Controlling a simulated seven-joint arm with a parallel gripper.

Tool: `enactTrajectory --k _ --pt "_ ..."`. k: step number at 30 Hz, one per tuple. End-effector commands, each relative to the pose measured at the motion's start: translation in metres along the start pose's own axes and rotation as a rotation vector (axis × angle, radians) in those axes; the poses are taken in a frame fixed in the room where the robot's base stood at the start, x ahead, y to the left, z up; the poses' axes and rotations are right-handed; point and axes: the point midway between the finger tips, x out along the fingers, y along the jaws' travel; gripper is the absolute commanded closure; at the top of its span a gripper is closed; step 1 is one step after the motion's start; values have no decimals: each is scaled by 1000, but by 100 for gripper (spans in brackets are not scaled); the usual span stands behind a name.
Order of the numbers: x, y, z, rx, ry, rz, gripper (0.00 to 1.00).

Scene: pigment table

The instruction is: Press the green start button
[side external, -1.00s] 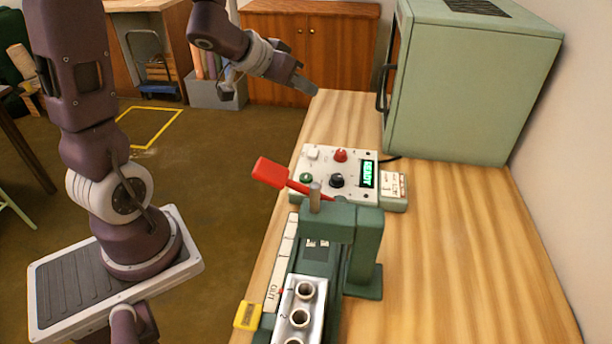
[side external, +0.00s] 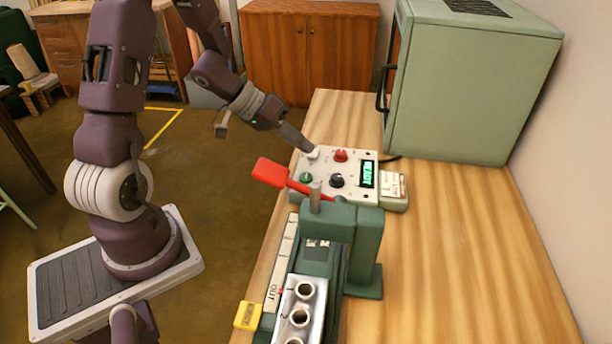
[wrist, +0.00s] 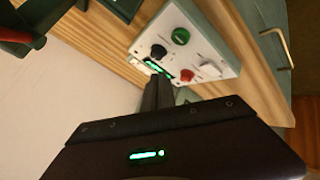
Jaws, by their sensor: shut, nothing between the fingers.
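The green start button (side external: 306,178) is a round knob at the front left corner of the white control box (side external: 355,197) in the side view. It also shows in the wrist view (wrist: 181,36), clear of my fingers. My gripper (side external: 311,149) is shut and empty, pointing down at a slant. In the side view its tips overlap the white switch at the back left of the box, behind the green button. In the wrist view the shut fingers (wrist: 159,82) reach toward the lit display. I cannot tell whether the tips touch the box.
A red knob (side external: 341,155), a black knob (side external: 337,181) and a green display reading READY (side external: 368,174) share the box. A red lever (side external: 271,173) on a green press (side external: 360,235) rises just in front. A green cabinet (side external: 460,95) stands behind. The table's right side is clear.

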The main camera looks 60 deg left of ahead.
Motion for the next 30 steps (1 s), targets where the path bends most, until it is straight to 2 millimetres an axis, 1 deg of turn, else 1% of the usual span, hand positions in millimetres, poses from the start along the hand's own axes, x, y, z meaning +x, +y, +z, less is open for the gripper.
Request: enactTrajectory --k 6,12,30 --pt "22 -16 17 -5 -2 0 100" --pt "34 -25 25 -1 -1 0 100" --pt "36 -26 26 1 0 -1 100"
